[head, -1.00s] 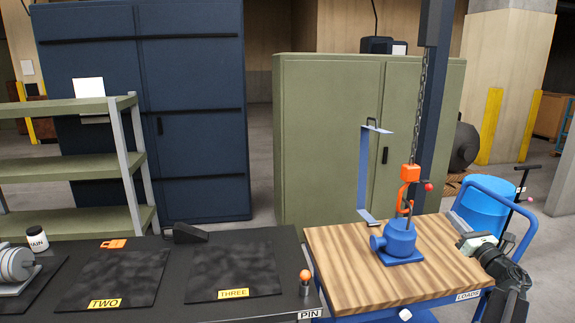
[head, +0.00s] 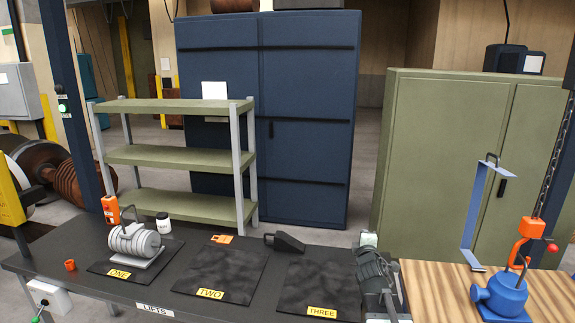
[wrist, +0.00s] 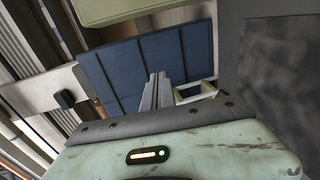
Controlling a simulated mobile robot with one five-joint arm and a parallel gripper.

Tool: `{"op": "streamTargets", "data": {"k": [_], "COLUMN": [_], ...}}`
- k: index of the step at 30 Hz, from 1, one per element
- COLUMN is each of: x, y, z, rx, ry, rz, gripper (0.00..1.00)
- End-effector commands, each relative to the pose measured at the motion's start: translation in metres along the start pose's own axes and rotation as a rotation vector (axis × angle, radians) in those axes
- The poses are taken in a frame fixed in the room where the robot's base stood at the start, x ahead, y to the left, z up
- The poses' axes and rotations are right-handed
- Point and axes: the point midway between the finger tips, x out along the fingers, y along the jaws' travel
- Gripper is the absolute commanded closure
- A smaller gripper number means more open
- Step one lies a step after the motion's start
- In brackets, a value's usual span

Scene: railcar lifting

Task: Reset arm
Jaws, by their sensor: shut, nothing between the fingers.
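My gripper (head: 368,240) shows in the head view at the right end of the black bench, pointing up, with my dark arm below it. In the wrist view its two grey fingers (wrist: 157,92) are together with nothing between them. It stands left of the wooden-topped cart (head: 440,290) and apart from the blue pump-like load (head: 502,296) on it. An orange hook (head: 526,236) on a chain hangs at that load; whether it bears weight I cannot tell.
The black bench (head: 100,262) has mats marked ONE, TWO (head: 215,275) and THREE (head: 318,280). A grey ribbed part (head: 135,243) stands on mat ONE. A black wedge (head: 285,242) lies behind mat THREE. Mats TWO and THREE are bare. Green shelves (head: 180,156) and cabinets stand behind.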

Motion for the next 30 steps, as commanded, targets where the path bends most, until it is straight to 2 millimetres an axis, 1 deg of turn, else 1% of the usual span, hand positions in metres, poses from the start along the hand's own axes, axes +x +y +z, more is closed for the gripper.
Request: {"op": "streamTargets", "data": {"k": [1,2,3,5,6,8,9,10,12,15,16,19,30], "x": [-0.018,-0.028,-0.045,-0.075,-0.098,-0.134,-0.159,-0.176,-0.211,-0.242,-0.246,-0.248,-0.247], "y": [-0.029,-0.051,-0.081,-0.125,-0.152,-0.185,-0.201,-0.21,-0.225,-0.233,-0.234,-0.234,-0.234], "z": [-0.022,-0.031,-0.04,-0.047,-0.047,-0.047,-0.049,-0.05,-0.053,-0.053,-0.051,-0.051,-0.05], "rx": [0.152,0.249,0.375,0.548,0.656,0.797,0.874,0.922,1.005,1.07,1.083,1.114,1.116], "ry": [-0.025,-0.053,-0.103,-0.201,-0.282,-0.415,-0.503,-0.569,-0.715,-0.882,-0.918,-0.953,-0.953], "rz": [-0.143,-0.238,-0.364,-0.55,-0.667,-0.827,-0.921,-0.984,-1.1,-1.178,-1.181,-1.168,-1.166], "gripper": [1.0,1.0,1.0,1.0,1.0,1.0,1.0,1.0,1.0,1.0,1.0,1.0,1.0]}}
